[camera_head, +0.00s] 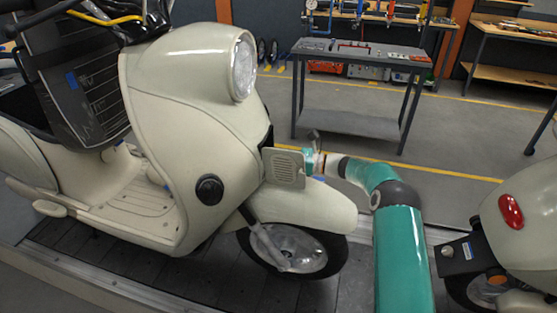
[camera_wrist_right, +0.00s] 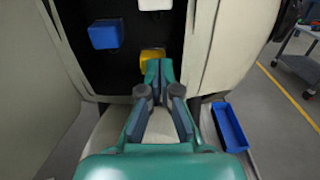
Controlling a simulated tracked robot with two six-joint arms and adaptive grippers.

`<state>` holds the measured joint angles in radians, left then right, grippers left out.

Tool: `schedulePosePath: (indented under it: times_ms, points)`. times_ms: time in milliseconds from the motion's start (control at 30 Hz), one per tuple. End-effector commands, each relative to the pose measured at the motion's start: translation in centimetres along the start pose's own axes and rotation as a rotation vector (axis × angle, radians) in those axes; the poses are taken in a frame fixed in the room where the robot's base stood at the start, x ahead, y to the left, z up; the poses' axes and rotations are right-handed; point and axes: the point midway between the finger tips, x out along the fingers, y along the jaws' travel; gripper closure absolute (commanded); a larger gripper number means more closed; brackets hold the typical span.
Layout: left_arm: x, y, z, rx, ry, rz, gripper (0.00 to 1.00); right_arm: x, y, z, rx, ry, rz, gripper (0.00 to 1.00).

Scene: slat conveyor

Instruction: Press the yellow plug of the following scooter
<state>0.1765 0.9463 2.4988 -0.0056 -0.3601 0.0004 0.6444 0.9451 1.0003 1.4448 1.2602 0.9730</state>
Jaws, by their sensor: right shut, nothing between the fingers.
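The following scooter (camera_head: 195,110), cream-coloured, fills the left of the head view. In the right wrist view, a yellow plug (camera_wrist_right: 152,54) sits in the dark opening of the cream body, with a blue plug (camera_wrist_right: 103,35) at upper left and a white plug (camera_wrist_right: 155,4) above. My right gripper (camera_wrist_right: 159,70) is shut and empty. Its fingertips are just below the yellow plug and overlap its lower edge in the picture; I cannot tell whether they touch. In the head view my right arm reaches to the scooter's front, with its fingertips hidden. My left gripper is not in view.
Another cream scooter (camera_head: 520,225) with a red tail light stands at the right. A blue bin (camera_wrist_right: 229,127) lies right of the gripper in the wrist view. A grey workbench (camera_head: 360,55) stands behind, with open floor before it.

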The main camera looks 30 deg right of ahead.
Motion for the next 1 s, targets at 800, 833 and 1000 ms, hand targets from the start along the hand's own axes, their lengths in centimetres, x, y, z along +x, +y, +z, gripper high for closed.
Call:
schedulePosePath:
  times_ms: [800,833,1000]
  points:
    - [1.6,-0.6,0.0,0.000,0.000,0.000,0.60,-2.5,-0.7,-0.2,0.000,-0.003,-0.003,1.00]
    - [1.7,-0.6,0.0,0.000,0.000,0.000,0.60,-3.1,-0.8,-0.2,0.000,-0.003,-0.003,1.00]
    - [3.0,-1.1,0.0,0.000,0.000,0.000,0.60,-7.3,-0.8,-0.4,-0.001,-0.002,-0.005,1.00]
